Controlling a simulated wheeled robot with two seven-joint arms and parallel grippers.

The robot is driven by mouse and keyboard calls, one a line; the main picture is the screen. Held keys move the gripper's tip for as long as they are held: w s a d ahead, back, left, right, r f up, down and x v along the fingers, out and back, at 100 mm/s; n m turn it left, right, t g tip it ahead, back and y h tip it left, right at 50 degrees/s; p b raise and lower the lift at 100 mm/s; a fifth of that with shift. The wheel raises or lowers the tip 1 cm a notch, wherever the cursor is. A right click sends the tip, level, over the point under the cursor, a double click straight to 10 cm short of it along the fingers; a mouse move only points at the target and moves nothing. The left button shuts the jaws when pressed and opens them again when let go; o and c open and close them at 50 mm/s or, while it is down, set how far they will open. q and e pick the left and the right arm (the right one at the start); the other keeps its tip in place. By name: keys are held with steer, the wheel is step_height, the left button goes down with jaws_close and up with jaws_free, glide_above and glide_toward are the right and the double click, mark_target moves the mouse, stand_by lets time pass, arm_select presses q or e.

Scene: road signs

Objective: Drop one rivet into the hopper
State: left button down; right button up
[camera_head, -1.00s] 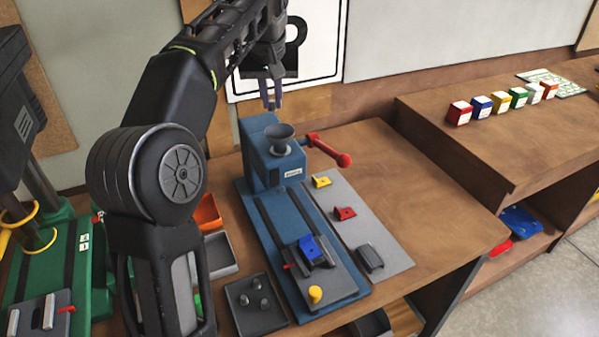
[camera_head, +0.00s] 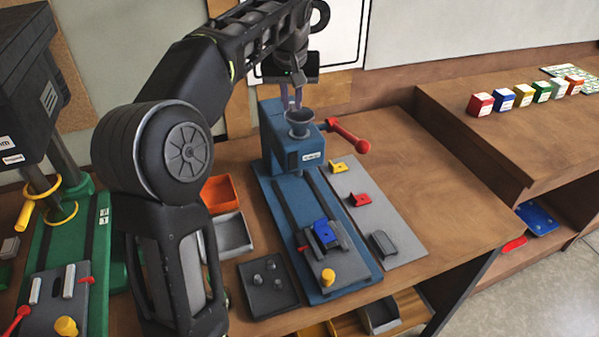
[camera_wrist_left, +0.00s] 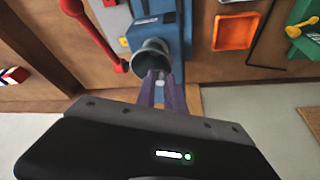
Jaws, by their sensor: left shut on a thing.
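The grey funnel-shaped hopper (camera_head: 299,121) sits on top of the blue machine (camera_head: 290,150). It also shows in the left wrist view (camera_wrist_left: 150,54). My left gripper (camera_head: 291,103) points down at the back side of the hopper's rim. In the left wrist view its purple fingers (camera_wrist_left: 160,80) are shut on a small pale rivet (camera_wrist_left: 159,86) right beside the hopper's mouth; I cannot tell if they touch the rim. More grey rivets lie in a dark tray (camera_head: 254,300) on the bench. My right gripper is not in view.
A red-knobbed lever (camera_head: 350,138) sticks out right of the hopper. Blue, yellow and red brackets (camera_head: 361,200) lie near the machine's front. An orange bin (camera_head: 219,193) and a green drill press (camera_head: 85,240) stand left. The bench's right part is clear.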

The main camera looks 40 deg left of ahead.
arm_select(q)
steer(key=shift+f, duration=0.5)
steer(key=c, duration=1.3)
jaws_free()
steer(key=shift+c, duration=0.2)
steer(key=shift+r, duration=0.15)
steer(key=v, duration=0.7)
steer(key=shift+r, duration=0.25)
steer(key=shift+s, duration=0.1)
